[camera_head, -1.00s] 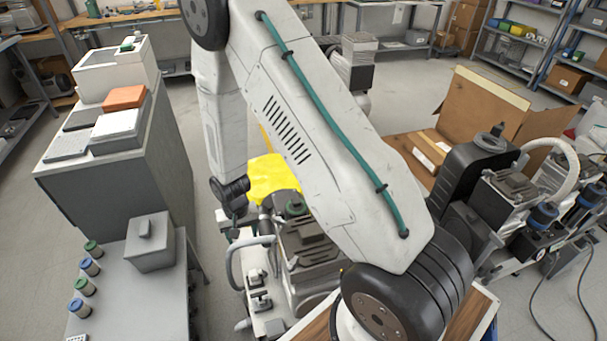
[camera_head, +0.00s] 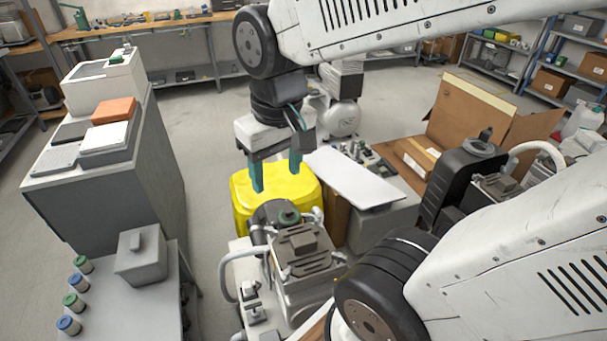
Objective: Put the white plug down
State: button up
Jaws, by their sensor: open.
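My gripper (camera_head: 276,173) points down with its two teal fingers spread apart. Nothing shows between the fingers. In the picture it is in front of the upper part of a yellow container (camera_head: 308,192), just above the compressor (camera_head: 303,252). I cannot make out a white plug anywhere in view. The inside of the yellow container is not clearly visible, and the compressor hides its lower front.
A white panel (camera_head: 352,178) lies to the right of my gripper, beside an open cardboard box (camera_head: 468,118). A grey table (camera_head: 130,313) with a lidded grey box (camera_head: 141,256) and several small jars stands front left. The floor at left centre is clear.

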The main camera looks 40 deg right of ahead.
jog(key=s+r, duration=0.2)
jog(key=s, duration=0.4)
jog(key=shift+s+n, duration=0.15)
jog(key=shift+n, duration=0.15)
jog(key=shift+d, duration=0.1)
